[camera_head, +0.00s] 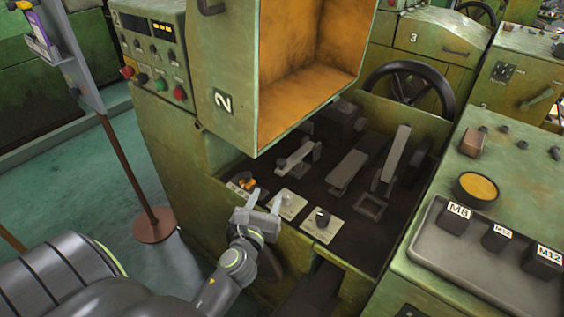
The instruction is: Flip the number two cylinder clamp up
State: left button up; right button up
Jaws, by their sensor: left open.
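The green machine marked 2 (222,100) stands in the middle with its orange-lined cover (310,75) raised. Inside its dark bay are several grey metal levers and clamp-like parts: a small one (295,157) at the left, a longer bar (348,172) in the middle and an upright plate (394,155) at the right. I cannot tell for sure which is the cylinder clamp. My left gripper (266,197) is open and empty at the bay's front edge, fingers pointing to the bay, in front of and below the small lever. My right gripper is not in view.
Switch plates with knobs (322,225) line the bay's front edge beside my gripper. A control panel (152,50) is at upper left. A black handwheel (408,88) stands behind. A tray (480,268) with M8 and M12 blocks lies right. A stand (153,225) is on the left floor.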

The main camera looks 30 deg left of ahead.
aim_at(280, 165)
pick_arm(q)
jog(key=x, duration=1.5)
jog(key=shift+f+b, duration=0.1)
jog(key=shift+b, duration=0.3)
grip_shut()
